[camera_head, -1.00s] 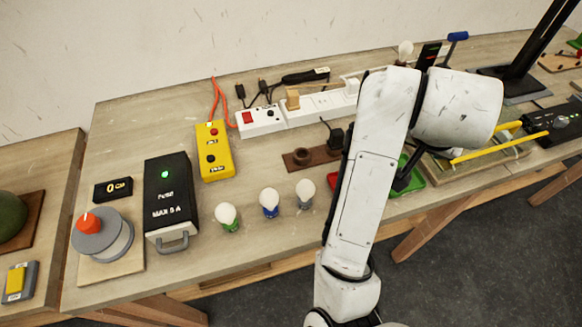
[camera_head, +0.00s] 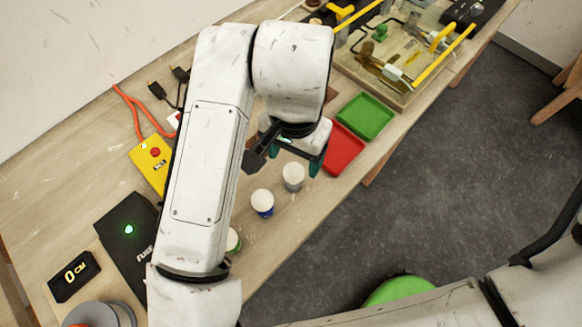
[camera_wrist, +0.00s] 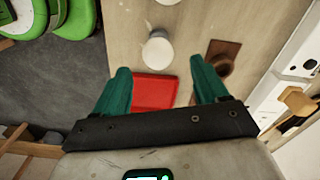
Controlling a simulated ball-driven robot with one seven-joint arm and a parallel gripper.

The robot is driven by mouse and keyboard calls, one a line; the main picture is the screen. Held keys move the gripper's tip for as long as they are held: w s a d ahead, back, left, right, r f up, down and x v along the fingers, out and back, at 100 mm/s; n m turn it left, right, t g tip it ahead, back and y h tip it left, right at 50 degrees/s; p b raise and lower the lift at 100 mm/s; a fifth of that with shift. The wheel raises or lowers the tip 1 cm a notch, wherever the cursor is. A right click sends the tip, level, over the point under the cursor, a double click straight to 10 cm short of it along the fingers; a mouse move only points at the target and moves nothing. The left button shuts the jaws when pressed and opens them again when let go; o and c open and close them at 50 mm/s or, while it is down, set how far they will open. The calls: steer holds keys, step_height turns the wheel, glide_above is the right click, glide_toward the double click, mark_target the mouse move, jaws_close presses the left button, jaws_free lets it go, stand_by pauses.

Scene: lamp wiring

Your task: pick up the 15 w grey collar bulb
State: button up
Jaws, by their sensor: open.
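The grey collar bulb (camera_head: 293,177) stands on the bench at the right end of a short row in the head view. A blue collar bulb (camera_head: 262,203) stands beside it, and a green collar bulb (camera_head: 233,240) is partly hidden by my arm. My gripper (camera_head: 292,147) is open and empty above the bench, just beyond the grey collar bulb. In the wrist view, a white bulb (camera_wrist: 158,50), apparently the grey collar one, shows ahead of the spread teal fingers (camera_wrist: 162,78), apart from them. Another bulb (camera_wrist: 165,3) is cut off at the top edge.
A red tray (camera_head: 342,152) and a green tray (camera_head: 366,116) lie right of my gripper. A brown block with a round holder (camera_wrist: 224,62) is near one finger in the wrist view. The black fuse box (camera_head: 128,228) and yellow box (camera_head: 150,165) stand left.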

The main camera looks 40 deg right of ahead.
mark_target(295, 165)
steer(key=shift+s+f+p, duration=0.1)
steer(key=shift+f+p, duration=0.2)
steer(key=shift+f, duration=2.8)
steer(key=c, duration=1.1)
steer(key=shift+r, duration=0.1)
steer(key=shift+c, duration=0.2)
